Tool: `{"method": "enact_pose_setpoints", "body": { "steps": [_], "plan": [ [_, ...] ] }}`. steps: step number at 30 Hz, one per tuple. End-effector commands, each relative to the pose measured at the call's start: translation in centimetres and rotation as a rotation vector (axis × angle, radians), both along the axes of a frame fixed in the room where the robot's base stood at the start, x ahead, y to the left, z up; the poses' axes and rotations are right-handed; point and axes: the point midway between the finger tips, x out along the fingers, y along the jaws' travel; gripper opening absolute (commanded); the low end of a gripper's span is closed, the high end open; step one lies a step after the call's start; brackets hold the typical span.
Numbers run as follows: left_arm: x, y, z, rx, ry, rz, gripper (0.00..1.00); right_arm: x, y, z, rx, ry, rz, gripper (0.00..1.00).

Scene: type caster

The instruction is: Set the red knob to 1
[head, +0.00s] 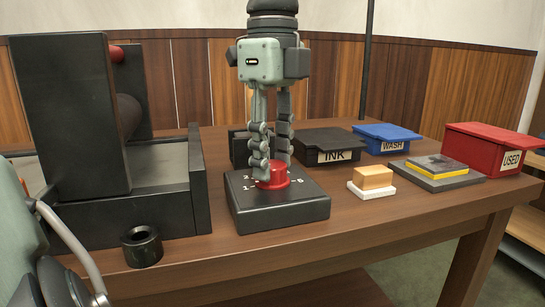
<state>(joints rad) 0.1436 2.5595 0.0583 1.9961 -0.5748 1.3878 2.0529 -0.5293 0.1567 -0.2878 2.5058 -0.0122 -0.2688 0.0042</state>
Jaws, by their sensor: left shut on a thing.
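The red knob (271,181) sits on top of a black box (285,213) in the middle of the table. White marks and digits are printed on the box around the knob; a 1 and a 2 seem to show left of it, and one more digit right of it. My left gripper (272,166) comes down from above, pointing straight down, with its fingers shut on the knob's upper part. The fingers hide part of the knob, and I cannot tell which digit it points to. My right gripper is not in view.
A large black machine (70,120) stands left, with a small black cup (142,246) before it. To the right are the INK box (325,143), the blue WASH box (385,135), the red USED box (490,148), a tan block (373,177) on a white base and a grey slab (430,180).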

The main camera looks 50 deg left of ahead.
Motion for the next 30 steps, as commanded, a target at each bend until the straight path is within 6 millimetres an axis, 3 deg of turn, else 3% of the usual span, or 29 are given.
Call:
{"method": "enact_pose_setpoints", "body": {
  "steps": [23, 24, 28, 30],
  "plan": [
    [0.05, 0.03, 0.12, 0.001, -0.003, 0.101, 0.06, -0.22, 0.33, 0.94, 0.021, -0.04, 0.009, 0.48],
    [0.06, 0.03, 0.12, 0.001, -0.003, 0.1, 0.4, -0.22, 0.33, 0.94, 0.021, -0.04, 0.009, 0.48],
    [0.05, 0.02, 0.09, 0.0, -0.002, 0.099, 0.56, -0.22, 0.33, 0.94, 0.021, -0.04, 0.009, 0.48],
    [0.03, 0.02, 0.07, 0.0, -0.002, 0.099, 0.56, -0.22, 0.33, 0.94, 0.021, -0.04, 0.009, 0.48]
  ]
}}
